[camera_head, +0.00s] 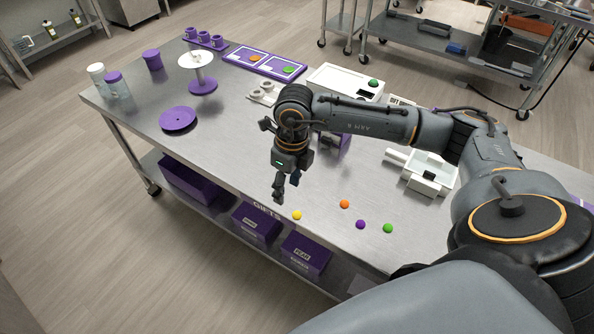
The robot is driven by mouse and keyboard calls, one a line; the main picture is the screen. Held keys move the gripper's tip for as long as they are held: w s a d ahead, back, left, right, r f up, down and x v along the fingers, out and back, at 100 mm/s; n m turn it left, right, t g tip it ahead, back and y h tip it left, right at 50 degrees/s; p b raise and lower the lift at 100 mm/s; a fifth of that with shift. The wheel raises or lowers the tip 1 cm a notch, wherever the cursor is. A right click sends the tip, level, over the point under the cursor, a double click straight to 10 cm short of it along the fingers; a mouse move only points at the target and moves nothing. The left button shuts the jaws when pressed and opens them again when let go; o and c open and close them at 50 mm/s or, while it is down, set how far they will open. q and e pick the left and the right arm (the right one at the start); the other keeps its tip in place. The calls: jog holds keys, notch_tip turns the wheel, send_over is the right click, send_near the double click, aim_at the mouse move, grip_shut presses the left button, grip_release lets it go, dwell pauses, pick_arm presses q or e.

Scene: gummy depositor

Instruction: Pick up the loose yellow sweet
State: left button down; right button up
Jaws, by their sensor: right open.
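The loose yellow sweet (297,215) lies on the steel table (235,150) close to its front edge. My right gripper (286,190) points down above the table, just up and to the left of the yellow sweet in the picture. Its fingers are open, with nothing seen between them. The gripper appears apart from the sweet, though its exact height is hard to tell. My left gripper is not in view.
Loose orange (344,204), purple (360,224) and green (387,228) sweets lie right of the yellow one. A white machine part (421,172) stands behind them. A purple disc (178,119) lies at left. The table between disc and gripper is clear.

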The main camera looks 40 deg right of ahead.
jog(key=d+h, duration=0.1)
jog(key=d, duration=0.2)
jog(key=p, duration=0.2)
send_over(296, 213)
notch_tip(296, 213, down, 8)
jog(key=shift+s+r, duration=0.15)
jog(key=f+p, duration=0.2)
jog(key=f, duration=0.3)
jog(key=shift+w+f, duration=0.15)
jog(key=shift+w, duration=0.05)
jog(key=shift+f, duration=0.25)
jog(key=c, duration=0.8)
